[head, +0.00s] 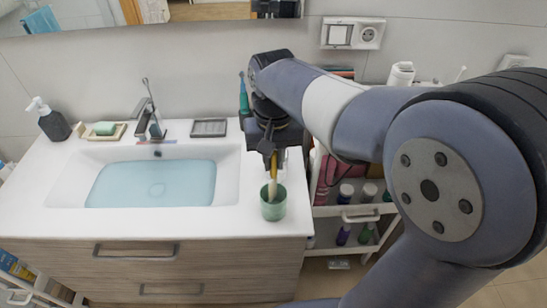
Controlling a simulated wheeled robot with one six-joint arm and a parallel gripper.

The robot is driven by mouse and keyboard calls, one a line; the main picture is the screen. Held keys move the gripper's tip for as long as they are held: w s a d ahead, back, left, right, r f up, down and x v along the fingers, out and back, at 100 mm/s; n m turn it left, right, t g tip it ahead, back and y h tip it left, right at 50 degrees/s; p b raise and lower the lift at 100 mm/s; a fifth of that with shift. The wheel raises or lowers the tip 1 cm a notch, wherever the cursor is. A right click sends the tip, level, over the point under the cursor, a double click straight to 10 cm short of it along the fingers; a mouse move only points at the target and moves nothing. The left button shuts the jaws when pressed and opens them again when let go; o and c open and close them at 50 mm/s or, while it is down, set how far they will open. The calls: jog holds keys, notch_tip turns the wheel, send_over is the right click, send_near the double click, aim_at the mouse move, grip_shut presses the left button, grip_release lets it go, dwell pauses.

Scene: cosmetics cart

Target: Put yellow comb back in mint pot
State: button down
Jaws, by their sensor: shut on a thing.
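The mint pot (273,211) stands upright on the white counter, near its right front corner. My gripper (271,160) points down above the pot and is shut on the yellow comb (273,172). The comb hangs nearly upright, and its lower, paler end reaches the pot's mouth. From this angle I cannot tell how deep the comb is in the pot or whether it touches the rim. The gripper's jaws hide the comb's upper part.
A washbasin (150,185) with water fills the counter's middle, with a faucet (150,120) behind it. A black dish (209,128), soap tray (103,131) and dark pump bottle (52,122) stand along the back. A white cart (358,217) with bottles stands right of the counter.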

jog(key=shift+f+b, duration=0.85)
jog(key=shift+f, duration=0.4)
dwell(0.4)
jog(key=c, duration=1.3)
grip_release()
jog(key=shift+o, duration=0.6)
jog(key=o, duration=0.4)
jog(key=shift+c, duration=0.2)
jog(key=shift+r+p, duration=4.55)
jog(key=shift+r, duration=0.5)
